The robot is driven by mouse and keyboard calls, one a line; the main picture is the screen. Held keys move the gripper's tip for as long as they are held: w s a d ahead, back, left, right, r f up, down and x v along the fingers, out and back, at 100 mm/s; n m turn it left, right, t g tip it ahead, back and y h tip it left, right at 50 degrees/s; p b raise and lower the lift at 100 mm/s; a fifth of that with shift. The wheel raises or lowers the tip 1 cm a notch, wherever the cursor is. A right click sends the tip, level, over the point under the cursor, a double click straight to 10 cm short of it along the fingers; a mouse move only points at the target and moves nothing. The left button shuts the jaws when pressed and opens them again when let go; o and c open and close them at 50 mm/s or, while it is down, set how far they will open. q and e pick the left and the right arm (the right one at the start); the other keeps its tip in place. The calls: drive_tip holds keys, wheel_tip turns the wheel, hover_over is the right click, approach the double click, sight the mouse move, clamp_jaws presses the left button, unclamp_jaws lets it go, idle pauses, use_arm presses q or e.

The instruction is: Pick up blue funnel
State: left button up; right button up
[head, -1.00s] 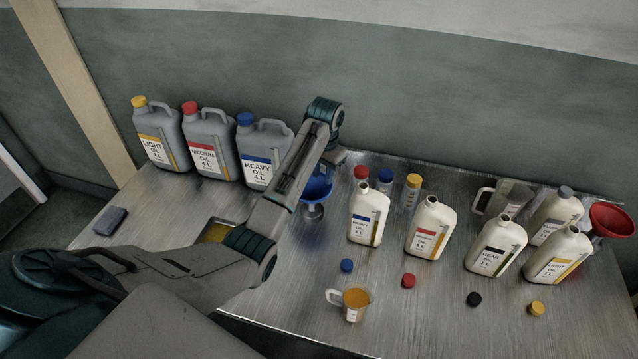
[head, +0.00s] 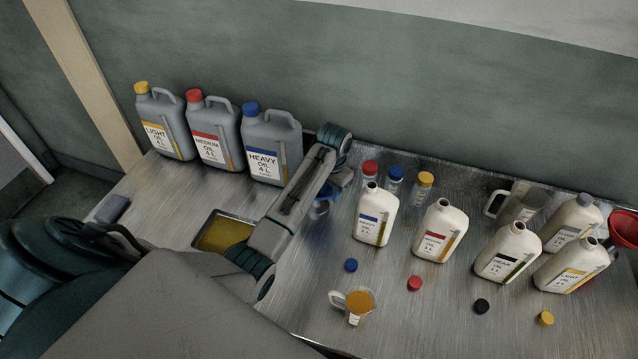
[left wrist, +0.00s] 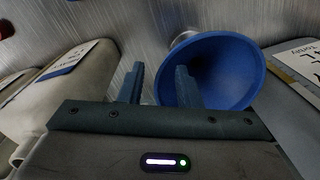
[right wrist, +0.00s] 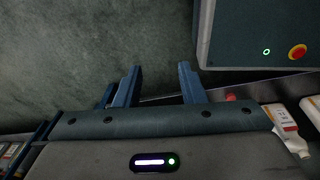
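The blue funnel (head: 322,208) is near the middle of the metal table, mostly hidden behind my left arm in the head view. In the left wrist view the funnel (left wrist: 225,70) shows its wide cone mouth, tilted in the picture. My left gripper (left wrist: 158,85) is open, with its fingers apart. One finger overlaps the near edge of the funnel's mouth in that view; I cannot tell whether they touch. My right gripper (right wrist: 158,82) is open and empty, away from the funnel, and does not show in the head view.
Grey jugs, including the heavy oil jug (head: 273,148), stand left of the funnel. White bottles, including the blue-labelled one (head: 374,215), stand right. A measuring cup (head: 354,304) and loose caps lie in front. A red funnel (head: 624,229) is far right.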

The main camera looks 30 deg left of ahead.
use_arm(q)
drive_tip(key=shift+w+a+f, duration=0.15)
drive_tip(key=shift+w+f, duration=0.1)
drive_tip(key=shift+f, duration=0.1)
drive_tip(key=shift+s+r, duration=0.15)
drive_tip(key=shift+c, duration=0.2)
drive_tip(key=shift+s+r, duration=0.2)
drive_tip(key=shift+s, duration=0.05)
drive_tip(key=c, duration=0.4)
drive_tip(key=shift+s+d, duration=0.1)
drive_tip(key=shift+d, duration=0.1)
clamp_jaws()
drive_tip(key=shift+f, duration=0.1)
use_arm(e)
drive_tip(key=shift+s+d, duration=0.1)
drive_tip(key=shift+s, duration=0.05)
